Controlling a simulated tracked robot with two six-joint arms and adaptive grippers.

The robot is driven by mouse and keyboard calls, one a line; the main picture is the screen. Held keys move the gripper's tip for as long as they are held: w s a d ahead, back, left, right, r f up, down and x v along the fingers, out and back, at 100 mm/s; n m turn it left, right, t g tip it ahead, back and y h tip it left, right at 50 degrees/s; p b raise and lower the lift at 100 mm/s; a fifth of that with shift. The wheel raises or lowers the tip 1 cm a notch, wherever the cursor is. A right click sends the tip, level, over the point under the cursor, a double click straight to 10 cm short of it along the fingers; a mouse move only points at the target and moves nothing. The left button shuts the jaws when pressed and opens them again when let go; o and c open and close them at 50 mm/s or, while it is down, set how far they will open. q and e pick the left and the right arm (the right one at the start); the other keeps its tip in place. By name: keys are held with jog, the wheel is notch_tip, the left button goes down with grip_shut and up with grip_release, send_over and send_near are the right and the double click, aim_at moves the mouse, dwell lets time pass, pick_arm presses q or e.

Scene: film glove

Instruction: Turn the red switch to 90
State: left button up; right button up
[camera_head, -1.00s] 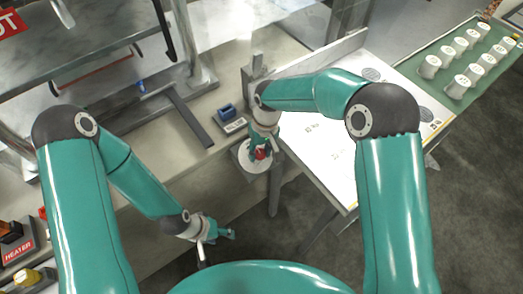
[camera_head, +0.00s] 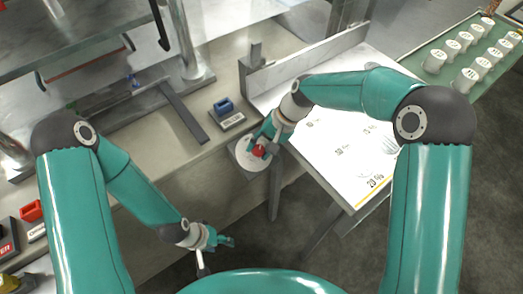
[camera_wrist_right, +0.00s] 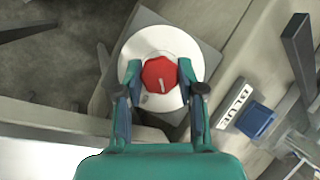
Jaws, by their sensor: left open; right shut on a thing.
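The red switch (camera_wrist_right: 160,74) is a round red knob with a pale pointer line, set in the middle of a white dial (camera_wrist_right: 163,42). In the head view the red switch (camera_head: 258,151) sits on the white dial (camera_head: 243,160) at the bench's front edge. My right gripper (camera_wrist_right: 160,80) is shut on the red switch, one finger on each side of it. In the head view my right gripper (camera_head: 263,143) reaches it from the upper right. The dial's markings are too small to read. My left gripper (camera_head: 228,241) is open and empty, low and away from the dial.
A blue switch (camera_head: 224,106) with a label plate sits on the bench just behind the dial. A white board (camera_head: 345,150) stands to the right. A green tray (camera_head: 447,72) with several white cups is at the far right.

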jog(key=m+y+b, duration=0.1)
jog(key=m+b, duration=0.1)
jog(key=m+t+y+b, duration=0.1)
jog(key=m+b, duration=0.1)
jog(key=m, duration=0.1)
jog(key=shift+d+f, duration=0.2)
jog(key=shift+m+t+y+b, duration=0.4)
jog(key=shift+m+t+b, duration=0.2)
jog(key=shift+m+b, duration=0.55)
jog(key=shift+r+m+t+y+b, duration=0.15)
jog(key=shift+m+t+y+b, duration=0.2)
jog(key=shift+m, duration=0.3)
jog(key=shift+r, duration=0.1)
jog(key=o, duration=1)
jog(key=shift+o, duration=0.8)
jog(key=v, duration=1.1)
jog(key=shift+d+r, duration=0.3)
